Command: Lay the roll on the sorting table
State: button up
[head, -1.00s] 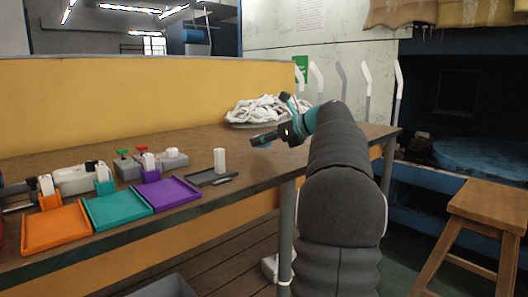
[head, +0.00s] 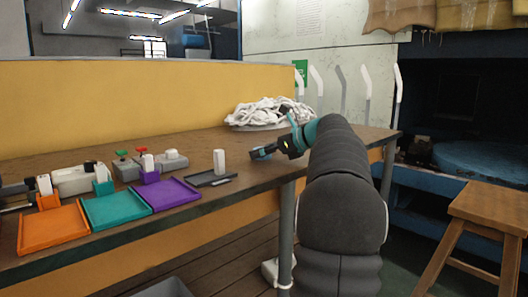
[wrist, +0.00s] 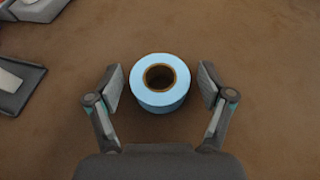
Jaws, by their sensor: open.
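The roll (wrist: 160,102) is pale blue-white with a brown cardboard core. In the wrist view it stands on end on the brown sorting table (wrist: 250,45), with its open end facing the camera. My gripper (wrist: 161,85) is open, one finger on each side of the roll, with a small gap on both sides. In the head view my gripper (head: 262,152) is low over the right part of the table (head: 215,139). I cannot make out the roll in the head view.
Purple (head: 165,194), teal (head: 115,209) and orange (head: 54,228) trays lie farther left. A heap of white cloth (head: 270,111) lies behind. A wooden stool (head: 493,205) stands at right.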

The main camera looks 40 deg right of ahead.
jog(key=shift+r, duration=0.2)
jog(key=p+v, duration=0.2)
jog(key=v, duration=1)
